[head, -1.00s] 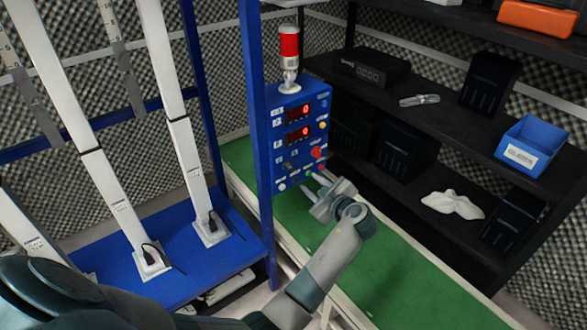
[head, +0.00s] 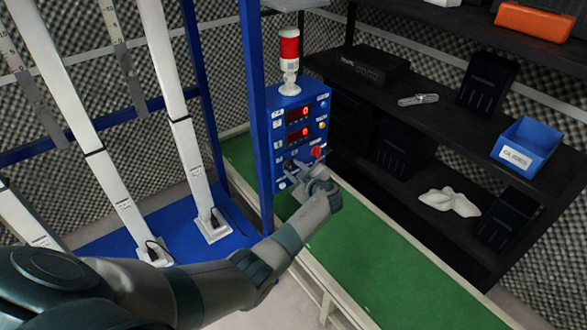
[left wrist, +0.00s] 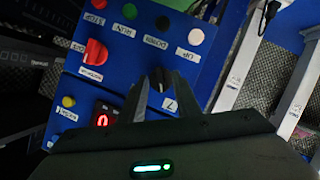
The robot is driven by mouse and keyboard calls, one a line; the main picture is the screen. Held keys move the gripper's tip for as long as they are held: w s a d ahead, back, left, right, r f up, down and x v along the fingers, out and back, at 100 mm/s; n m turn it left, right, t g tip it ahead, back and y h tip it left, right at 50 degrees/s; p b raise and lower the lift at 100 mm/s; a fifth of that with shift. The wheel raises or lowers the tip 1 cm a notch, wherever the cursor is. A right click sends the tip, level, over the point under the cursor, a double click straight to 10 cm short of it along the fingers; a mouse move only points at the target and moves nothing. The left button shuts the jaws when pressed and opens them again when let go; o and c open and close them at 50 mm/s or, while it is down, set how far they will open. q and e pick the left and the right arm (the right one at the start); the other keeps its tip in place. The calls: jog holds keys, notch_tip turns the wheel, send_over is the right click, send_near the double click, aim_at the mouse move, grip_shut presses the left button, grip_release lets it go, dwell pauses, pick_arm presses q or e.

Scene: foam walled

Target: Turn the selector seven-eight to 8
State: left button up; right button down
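The blue control box (head: 282,117) stands upright behind the blue post. My left gripper (head: 291,174) is at the lower left of its front face, over the selector area. In the left wrist view the panel appears upside down. The dark selector knob (left wrist: 160,80) shows between the two fingertips of my left gripper (left wrist: 161,88), beside a label marked 7 (left wrist: 170,103). The fingers look apart, one on each side of the knob; I cannot tell whether they touch it. The knob's pointing direction is hidden. My right gripper is not in view.
A red knob (left wrist: 95,52) is close beside the selector. Green (left wrist: 129,11), black (left wrist: 162,23) and white (left wrist: 196,36) buttons line the panel edge. A red-lamp tower (head: 289,52) stands on the box. The green conveyor (head: 350,245) below is clear; dark shelves stand right.

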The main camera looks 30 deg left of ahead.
pick_arm(q)
jog(key=shift+w+a+f, duration=0.15)
jog(key=shift+a, duration=0.15)
grip_shut()
